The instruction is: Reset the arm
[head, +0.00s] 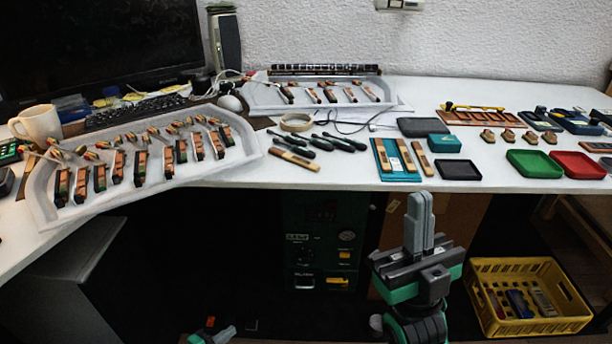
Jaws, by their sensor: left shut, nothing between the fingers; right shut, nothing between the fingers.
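My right gripper (420,212) stands upright in front of the table's front edge, right of centre. Its grey fingers point up and are shut together with nothing between them. It is apart from the objects on the table. My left gripper (226,334) shows only as a small grey and green part at the bottom edge, left of centre, well below the tabletop. It is shut and empty, and most of it is cut off by the frame.
The white table (340,178) holds a tray of piano action parts (246,142) at left and another tray (262,98) behind. A green tray (534,164), red tray (578,166) and black tray (459,170) lie at right. A yellow crate (528,329) stands below.

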